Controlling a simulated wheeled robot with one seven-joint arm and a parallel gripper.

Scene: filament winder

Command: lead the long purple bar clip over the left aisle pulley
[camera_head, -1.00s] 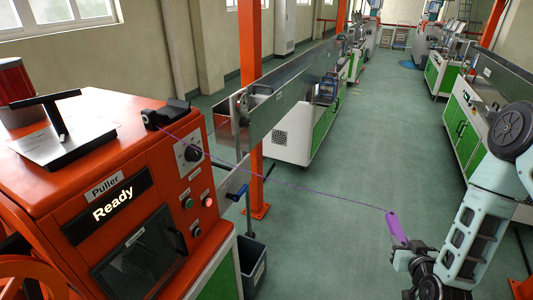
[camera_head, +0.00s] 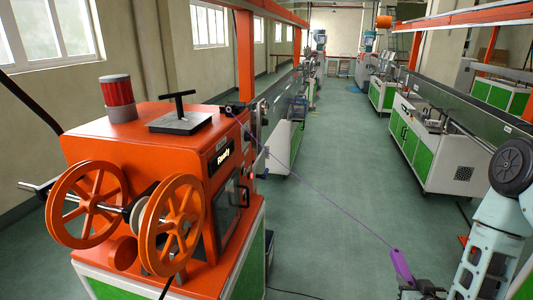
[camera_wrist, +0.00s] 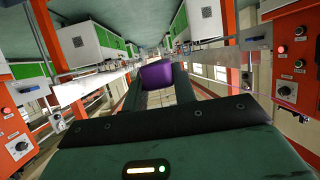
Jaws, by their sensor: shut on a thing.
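The long purple bar clip (camera_head: 402,266) is at the lower right of the head view, tilted, held by my gripper (camera_head: 412,284). The wrist view shows the clip's purple end (camera_wrist: 157,75) between the fingers of my gripper (camera_wrist: 158,88), which is shut on it. A thin purple filament (camera_head: 320,187) runs from the clip up and left to the small black outlet on top of the orange puller (camera_head: 135,140). It hangs in the air across the aisle. I cannot pick out the left aisle pulley with certainty.
Two orange spoked wheels (camera_head: 172,225) stand at the puller's near side. A line of machines (camera_head: 286,140) runs along the left of the aisle, and green-and-white cabinets (camera_head: 432,150) stand on the right. The green floor (camera_head: 335,130) between them is open.

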